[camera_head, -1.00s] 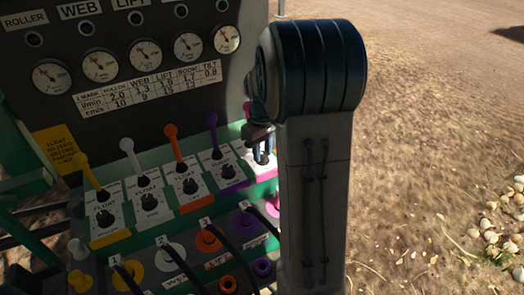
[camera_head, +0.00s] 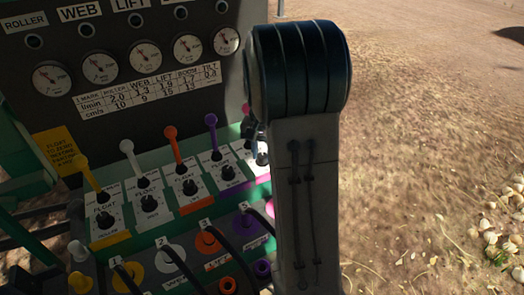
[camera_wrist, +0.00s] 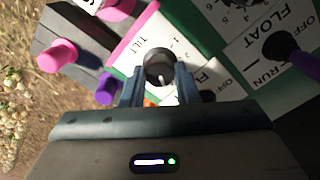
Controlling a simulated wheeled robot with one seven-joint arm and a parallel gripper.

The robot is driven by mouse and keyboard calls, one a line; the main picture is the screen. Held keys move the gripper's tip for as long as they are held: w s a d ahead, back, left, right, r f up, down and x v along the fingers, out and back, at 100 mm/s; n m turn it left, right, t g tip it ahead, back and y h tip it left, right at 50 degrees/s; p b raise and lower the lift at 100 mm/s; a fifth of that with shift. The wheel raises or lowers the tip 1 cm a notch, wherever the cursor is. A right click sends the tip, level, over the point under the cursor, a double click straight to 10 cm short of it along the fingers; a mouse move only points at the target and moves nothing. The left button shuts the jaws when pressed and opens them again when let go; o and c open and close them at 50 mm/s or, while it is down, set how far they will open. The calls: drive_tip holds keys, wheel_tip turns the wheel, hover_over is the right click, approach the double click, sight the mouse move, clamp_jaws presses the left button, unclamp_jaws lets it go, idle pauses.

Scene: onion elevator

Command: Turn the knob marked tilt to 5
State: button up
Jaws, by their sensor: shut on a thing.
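The tilt knob (camera_wrist: 160,66) is a round black knob on a white plate with a pink edge marked TILT (camera_wrist: 150,22) in the wrist view. My gripper (camera_wrist: 160,88) has one finger on each side of the knob and is shut on it. A pale pointer mark on the knob faces down the picture, toward my gripper. A few small numbers show beside the knob, but the number at the pointer is hidden or too small to read. In the head view, my arm covers most of the tilt plate (camera_head: 262,160) and hides the knob.
Levers stand above the neighbouring knobs, including a purple lever (camera_head: 211,122) and an orange lever (camera_head: 171,133). A pink cap (camera_wrist: 57,55) and a purple cap (camera_wrist: 107,90) sit near the tilt plate. Gauges (camera_head: 226,40) line the panel above. Open dry ground lies at right.

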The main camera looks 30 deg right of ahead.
drive_tip(key=m+p, duration=0.1)
drive_tip(key=m, duration=0.5)
idle(0.6)
drive_tip(key=o, duration=1)
wheel_tip(320, 180, up, 14)
drive_tip(key=shift+f, duration=0.1)
idle(0.3)
